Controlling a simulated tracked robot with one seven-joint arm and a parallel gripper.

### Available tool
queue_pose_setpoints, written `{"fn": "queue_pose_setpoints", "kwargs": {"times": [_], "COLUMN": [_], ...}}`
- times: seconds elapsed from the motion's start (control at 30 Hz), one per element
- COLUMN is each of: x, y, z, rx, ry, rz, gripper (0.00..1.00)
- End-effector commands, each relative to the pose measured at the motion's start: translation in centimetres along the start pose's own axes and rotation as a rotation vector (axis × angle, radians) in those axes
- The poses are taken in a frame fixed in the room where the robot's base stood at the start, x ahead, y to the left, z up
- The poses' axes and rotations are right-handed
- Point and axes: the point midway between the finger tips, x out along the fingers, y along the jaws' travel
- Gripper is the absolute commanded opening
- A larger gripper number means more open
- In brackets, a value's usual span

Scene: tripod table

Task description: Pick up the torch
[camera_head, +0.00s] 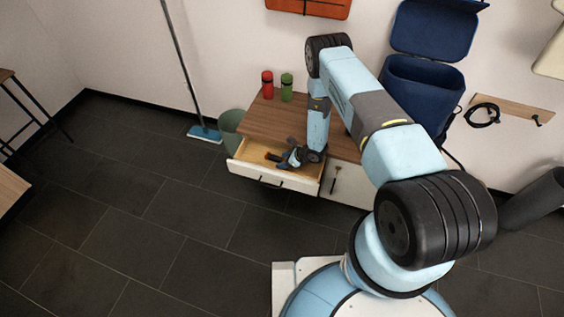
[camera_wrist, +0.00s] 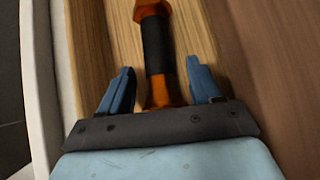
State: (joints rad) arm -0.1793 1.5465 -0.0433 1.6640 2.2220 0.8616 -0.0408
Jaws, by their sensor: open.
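The torch (camera_wrist: 157,46) is orange with a black grip band and lies in the open wooden drawer (camera_wrist: 94,50). In the wrist view it runs lengthwise up from between my gripper's two blue fingers. My gripper (camera_wrist: 156,88) is open, with one finger on each side of the torch's near orange end. I see gaps between the fingers and the torch; how far above it they are, I cannot tell. In the head view my gripper (camera_head: 284,161) is down in the drawer, and the torch (camera_head: 272,157) shows as a small orange end beside it.
The drawer (camera_head: 255,172) is pulled out of a brown-topped cabinet (camera_head: 259,127), its walls close around my gripper. A red bottle (camera_head: 267,86) and a green bottle (camera_head: 287,88) stand on top. A green bin (camera_head: 231,127) and a blue mop head (camera_head: 205,134) are left of it.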

Motion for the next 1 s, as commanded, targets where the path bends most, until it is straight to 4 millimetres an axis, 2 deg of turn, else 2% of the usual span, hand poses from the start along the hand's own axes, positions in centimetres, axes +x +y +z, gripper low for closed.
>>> {"fn": "queue_pose_setpoints", "kwargs": {"times": [0.1,0.7,0.97,1.0], "x": [-0.02,-0.05,-0.12,-0.21], "y": [0.0,0.02,0.01,0.0], "z": [0.0,-0.04,-0.01,0.08], "rx": [0.0,0.001,0.001,0.001], "ry": [0.0,0.001,0.002,0.002], "rz": [0.0,0.0,0.0,0.0], "gripper": [0.62,0.05,0.03,0.0]}}
